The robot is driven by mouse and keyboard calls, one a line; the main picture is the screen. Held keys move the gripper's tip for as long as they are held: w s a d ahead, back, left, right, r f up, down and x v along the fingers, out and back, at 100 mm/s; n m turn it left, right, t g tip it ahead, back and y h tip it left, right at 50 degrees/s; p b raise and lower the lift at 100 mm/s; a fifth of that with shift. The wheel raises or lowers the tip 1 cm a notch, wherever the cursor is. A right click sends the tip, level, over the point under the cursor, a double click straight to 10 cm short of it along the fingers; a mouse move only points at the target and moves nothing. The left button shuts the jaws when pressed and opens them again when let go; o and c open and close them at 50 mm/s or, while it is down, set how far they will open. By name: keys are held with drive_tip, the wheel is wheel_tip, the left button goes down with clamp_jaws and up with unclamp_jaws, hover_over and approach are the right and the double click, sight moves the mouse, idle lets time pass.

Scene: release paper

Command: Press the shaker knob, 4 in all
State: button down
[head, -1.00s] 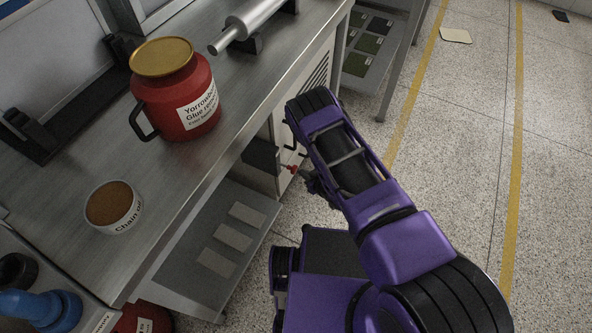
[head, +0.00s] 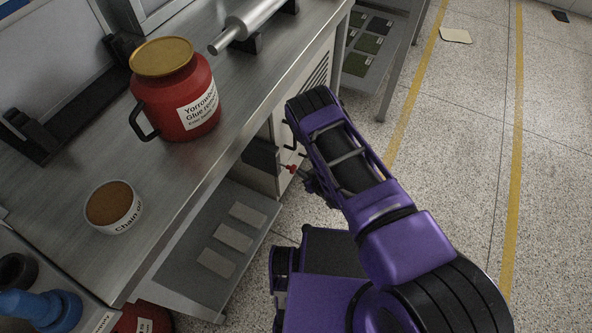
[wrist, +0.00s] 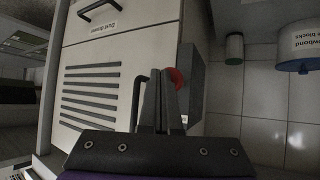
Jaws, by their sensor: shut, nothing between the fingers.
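The red shaker knob (head: 292,168) shows in the head view beside a dark grey box (head: 261,155) on the cabinet under the bench. In the wrist view the red knob (wrist: 177,76) is partly hidden behind my fingertips, against the grey box (wrist: 192,80). My gripper (wrist: 164,80) is shut and empty, its fingers pointing at the knob. I cannot tell whether the tips touch it. In the head view my gripper (head: 306,178) is small, dark and partly hidden by my purple arm.
A vented white cabinet (wrist: 135,60) with black handles stands left of the fingers in the wrist view. The steel bench (head: 150,175) above holds a red jug (head: 172,92), a tub (head: 114,206) and a metal roller (head: 245,24). A shelf (head: 185,262) juts below.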

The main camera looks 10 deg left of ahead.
drive_tip(key=shift+w+a+r, duration=0.1)
drive_tip(key=shift+w+a, duration=0.15)
drive_tip(key=shift+a, duration=0.35)
drive_tip(key=shift+w+a, duration=0.25)
drive_tip(key=shift+a, duration=0.35)
idle(1.0)
drive_tip(key=shift+d, duration=0.15)
drive_tip(key=shift+s+d, duration=0.4)
drive_tip(key=shift+d, duration=0.5)
drive_tip(key=shift+s+d, duration=0.35)
drive_tip(key=shift+d, duration=0.5)
drive_tip(key=shift+p, duration=0.3)
drive_tip(key=d, duration=0.1)
drive_tip(key=s+d, duration=0.1)
drive_tip(key=d, duration=0.2)
drive_tip(key=shift+s+d, duration=0.35)
